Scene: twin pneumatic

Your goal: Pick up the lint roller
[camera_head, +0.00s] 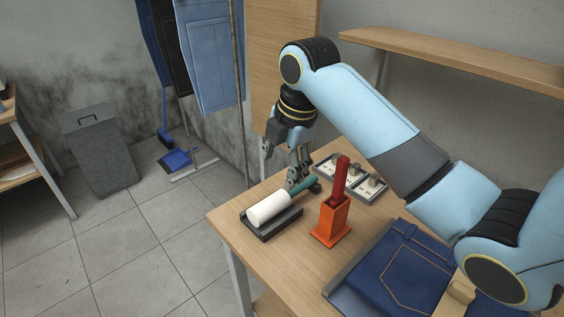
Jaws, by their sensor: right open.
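The lint roller has a white cylinder (268,208) and a teal handle (302,187). It lies in a dark grey tray (284,224) near the left edge of the wooden table (273,268). My right gripper (281,165) is open just behind and above the roller, pointing down. One of its fingers is close to the handle; I cannot tell whether it touches. Part of the handle is hidden behind the fingers. My left gripper is not in view.
An orange holder (330,221) with a red-handled tool (340,180) stands right of the roller. Behind it is a grey tray with several small items (371,187). Folded dark blue jeans (415,270) lie at front right. A wooden shelf (450,60) is above.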

